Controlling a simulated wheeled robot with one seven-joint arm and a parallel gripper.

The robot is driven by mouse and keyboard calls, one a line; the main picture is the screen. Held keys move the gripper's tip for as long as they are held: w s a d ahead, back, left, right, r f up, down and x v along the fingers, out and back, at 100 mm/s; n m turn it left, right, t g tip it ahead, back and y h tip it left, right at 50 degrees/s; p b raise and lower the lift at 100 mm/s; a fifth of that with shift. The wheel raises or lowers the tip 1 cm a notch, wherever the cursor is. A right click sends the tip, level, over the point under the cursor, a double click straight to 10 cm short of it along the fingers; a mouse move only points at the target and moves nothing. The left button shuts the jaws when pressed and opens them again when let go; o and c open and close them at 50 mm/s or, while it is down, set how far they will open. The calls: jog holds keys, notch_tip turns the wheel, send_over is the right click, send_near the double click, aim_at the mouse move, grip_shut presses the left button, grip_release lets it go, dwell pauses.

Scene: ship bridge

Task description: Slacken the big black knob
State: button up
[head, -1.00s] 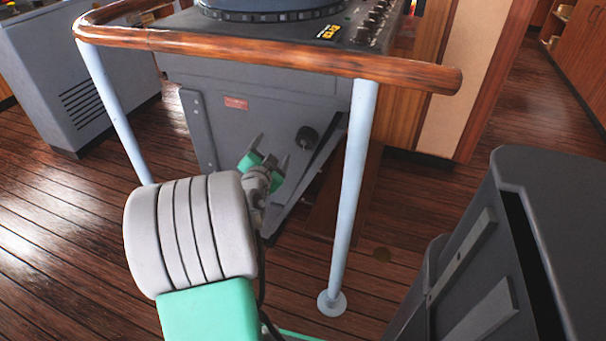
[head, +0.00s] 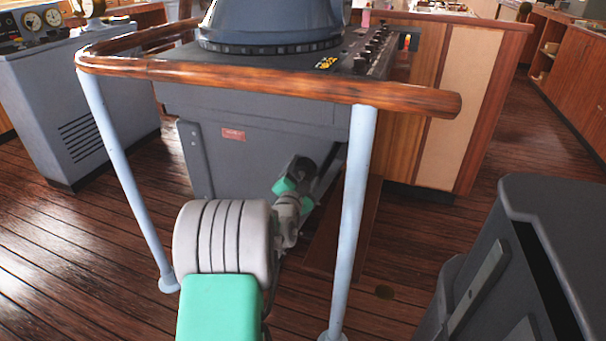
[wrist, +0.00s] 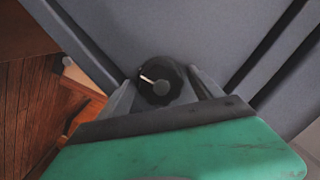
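The big black knob (wrist: 158,84) shows in the wrist view, round with a scalloped rim and a white mark on its face. It sits on the grey panel of the console (head: 255,160). My gripper (wrist: 161,78) has one finger on each side of the knob, with the fingertips near its left and right edges. The fingers look apart, and I cannot tell whether they touch the rim. In the head view my gripper (head: 300,168) is at the lower right of the console's panel and hides the knob.
A wooden handrail (head: 270,84) on pale blue posts (head: 352,225) runs in front of the console, and my arm reaches beneath it. A dark grey cabinet (head: 540,250) stands at the right. A grey console (head: 85,110) is at the left. Wooden floor lies open at the left.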

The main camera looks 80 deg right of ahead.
jog(key=c, duration=1.1)
